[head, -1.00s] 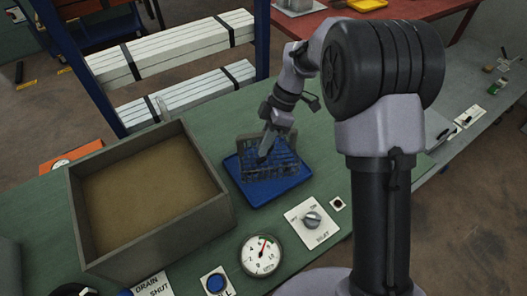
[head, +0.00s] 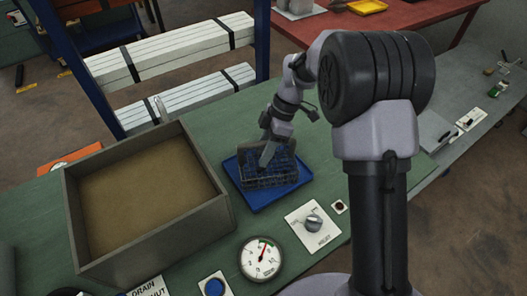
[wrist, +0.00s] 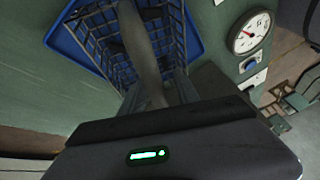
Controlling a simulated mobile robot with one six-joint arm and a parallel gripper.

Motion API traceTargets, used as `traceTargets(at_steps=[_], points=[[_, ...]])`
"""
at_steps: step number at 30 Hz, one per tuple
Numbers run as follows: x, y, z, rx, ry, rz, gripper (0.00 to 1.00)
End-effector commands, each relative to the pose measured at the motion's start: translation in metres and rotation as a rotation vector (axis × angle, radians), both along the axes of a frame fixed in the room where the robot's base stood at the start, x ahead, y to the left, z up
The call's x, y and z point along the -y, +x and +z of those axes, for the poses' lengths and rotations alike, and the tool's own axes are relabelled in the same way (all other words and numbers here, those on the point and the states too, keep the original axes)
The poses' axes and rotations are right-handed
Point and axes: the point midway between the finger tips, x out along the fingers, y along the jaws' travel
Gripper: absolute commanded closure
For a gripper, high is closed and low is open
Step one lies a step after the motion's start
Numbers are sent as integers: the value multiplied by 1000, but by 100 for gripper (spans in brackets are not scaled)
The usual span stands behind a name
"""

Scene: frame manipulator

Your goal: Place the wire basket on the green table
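The wire basket (head: 284,172) is a dark open mesh box. It is over the blue tray (head: 262,203), which lies on the green table (head: 215,130). I cannot tell whether the basket's base touches the tray. My gripper (head: 267,155) reaches down to the basket and appears shut on it, though the grip itself is hidden. In the wrist view, the mesh basket (wrist: 105,30) spreads on both sides of a grey finger, with the blue tray (wrist: 62,42) beneath it.
A dial gauge (head: 261,259), a knob plate (head: 313,226) and a blue button (head: 214,287) lie in front. Bare green table shows behind the tray. A red table (head: 420,20) stands at the back.

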Motion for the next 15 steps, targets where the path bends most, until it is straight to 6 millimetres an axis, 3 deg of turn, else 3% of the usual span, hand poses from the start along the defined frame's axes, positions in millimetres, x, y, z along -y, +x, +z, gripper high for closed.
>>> traceTargets(at_steps=[9, 15], points=[[28, 22, 81, 3, 0, -2, 62], [39, 30, 107, 2, 0, -2, 62]])
